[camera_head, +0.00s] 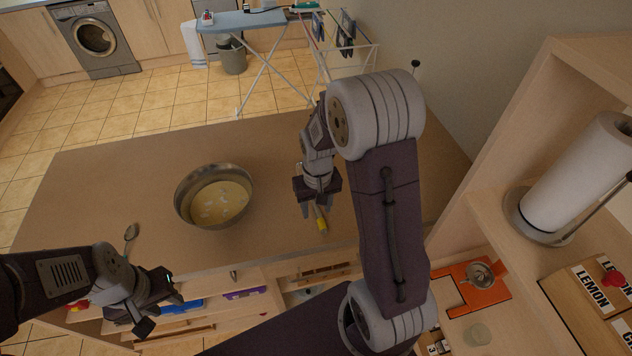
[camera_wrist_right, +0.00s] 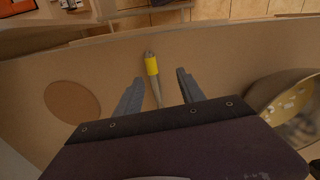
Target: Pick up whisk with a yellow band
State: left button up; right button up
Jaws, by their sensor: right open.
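The whisk with a yellow band (camera_head: 321,224) lies on the wooden counter (camera_head: 110,180). In the right wrist view its handle with the yellow band (camera_wrist_right: 151,66) points away from me, and its other end runs back between my fingers and out of sight under the gripper. My right gripper (camera_head: 316,208) is above it; in the right wrist view the right gripper (camera_wrist_right: 158,90) is open, with one finger on each side of the handle, apart from it. My left gripper (camera_head: 160,312) hangs at the lower left, away from the whisk; its jaws look parted.
A metal bowl (camera_head: 187,186) with pale yellow contents stands left of the whisk. A spoon (camera_head: 130,234) lies further left. A round brown patch (camera_wrist_right: 72,101) is on the counter. Open drawers (camera_head: 240,290) lie below the front edge. A shelf with a paper roll (camera_head: 590,170) stands right.

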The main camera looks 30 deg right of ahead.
aim_at(318, 213)
jog(key=w+d, duration=0.1)
jog(key=w+d+p, duration=0.1)
jog(key=w, duration=0.1)
jog(key=shift+w+r, duration=0.1)
jog(key=shift+r, duration=0.25)
jog(key=f, duration=0.3)
jog(key=shift+s+f+p, duration=0.15)
jog(key=shift+s+p, duration=0.1)
jog(key=shift+p, duration=0.05)
jog(key=shift+w+d+f, duration=0.15)
jog(key=shift+w+f, duration=0.05)
jog(key=shift+f, duration=0.2)
notch_tip(318, 213, down, 5)
jog(key=shift+r+p, duration=0.15)
jog(key=shift+p, duration=0.5)
jog(key=shift+w, duration=0.15)
pick_arm(q)
jog(key=r, duration=0.5)
jog(key=shift+a, duration=0.35)
pick_arm(e)
grip_shut()
